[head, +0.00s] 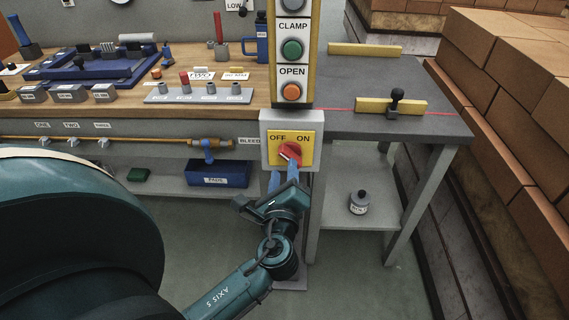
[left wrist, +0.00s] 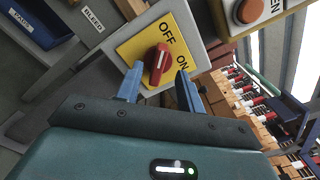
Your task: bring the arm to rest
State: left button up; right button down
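A red rotary knob (head: 291,153) sits on a yellow OFF/ON plate (head: 279,146) on a grey box at the bench front. My left gripper (head: 284,180) is just below and in front of the knob, with its blue fingers pointing up at it. In the left wrist view the gripper (left wrist: 158,82) is open, and its fingers stand apart with the red knob (left wrist: 158,63) beyond and between their tips. The fingers hold nothing. Whether a tip touches the knob or plate I cannot tell. My right gripper is not in view.
A button column (head: 292,55) with CLAMP and OPEN buttons rises above the box. A wooden workbench (head: 262,85) with fixtures is at left, a grey table (head: 345,122) at right. Brick stacks (head: 520,95) stand far right. Floor (head: 365,285) below is clear.

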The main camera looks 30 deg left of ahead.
pick_arm(q)
jog(key=shift+v, duration=1.1)
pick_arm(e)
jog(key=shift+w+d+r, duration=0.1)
